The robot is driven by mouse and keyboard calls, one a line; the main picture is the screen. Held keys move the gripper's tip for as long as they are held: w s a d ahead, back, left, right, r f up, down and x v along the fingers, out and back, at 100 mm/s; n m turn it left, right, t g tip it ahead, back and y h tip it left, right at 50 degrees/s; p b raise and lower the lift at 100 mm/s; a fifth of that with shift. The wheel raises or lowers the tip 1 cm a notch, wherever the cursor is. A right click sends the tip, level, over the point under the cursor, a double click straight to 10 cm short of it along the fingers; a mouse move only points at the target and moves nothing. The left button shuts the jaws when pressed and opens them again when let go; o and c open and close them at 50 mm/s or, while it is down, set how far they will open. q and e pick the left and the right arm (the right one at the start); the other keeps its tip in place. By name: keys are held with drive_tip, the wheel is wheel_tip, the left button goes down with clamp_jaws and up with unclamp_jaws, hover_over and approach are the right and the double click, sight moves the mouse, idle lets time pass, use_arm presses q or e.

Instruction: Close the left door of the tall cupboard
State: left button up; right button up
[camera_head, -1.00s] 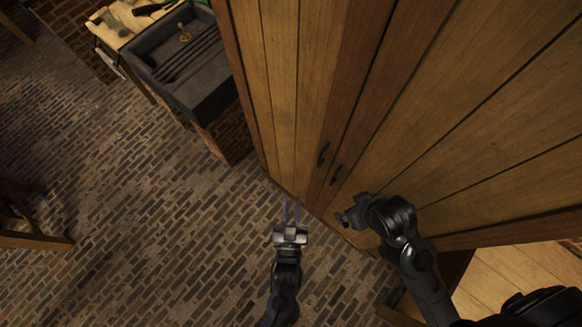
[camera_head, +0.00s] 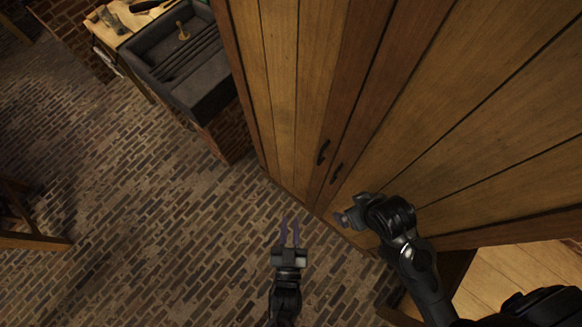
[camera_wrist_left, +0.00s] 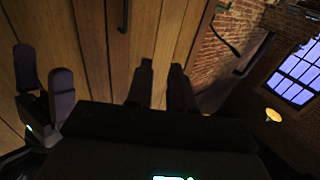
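The tall cupboard's left door (camera_head: 283,90) is planked wood with a dark handle (camera_head: 323,152) near the seam. It looks nearly in line with the right door (camera_head: 440,140); I cannot tell whether a small gap is left. My left gripper (camera_head: 290,220) is open and empty, over the floor just below the doors' lower edge, apart from them. My right gripper (camera_head: 341,218) is at the lower part of the right door; whether it touches is unclear. In the left wrist view a pair of spread fingers (camera_wrist_left: 44,80), seemingly the right gripper's, stands before planks (camera_wrist_left: 90,60).
A dark stone sink (camera_head: 180,55) on a brick base and a wooden worktop (camera_head: 115,25) with items stand left of the cupboard. The brick floor (camera_head: 150,220) is clear. A wooden piece (camera_head: 30,240) is at the left edge. A lit window (camera_wrist_left: 295,75) shows in the wrist view.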

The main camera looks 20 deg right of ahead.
use_arm(q)
drive_tip(key=b+v, duration=0.1)
drive_tip(key=v, duration=0.4)
drive_tip(key=shift+w+r, duration=0.1)
idle(0.3)
drive_tip(key=w+a+r+g+y+p, duration=0.1)
drive_tip(key=w+a+r+y, duration=0.1)
drive_tip(key=w+a+r, duration=0.4)
drive_tip(key=w+a+r+g+y+p, duration=0.1)
drive_tip(key=w+a+r+p, duration=0.15)
drive_tip(key=w+a, duration=0.65)
drive_tip(key=s+a+f+n+g+y, duration=0.1)
drive_tip(key=s+a+n+g+y, duration=0.1)
drive_tip(key=s+a+g, duration=0.7)
drive_tip(key=s+g+y, duration=0.1)
drive_tip(key=s+g, duration=0.1)
drive_tip(key=s, duration=0.1)
drive_tip(key=shift+a+f+g, duration=0.15)
drive_tip(key=shift+f+g, duration=0.15)
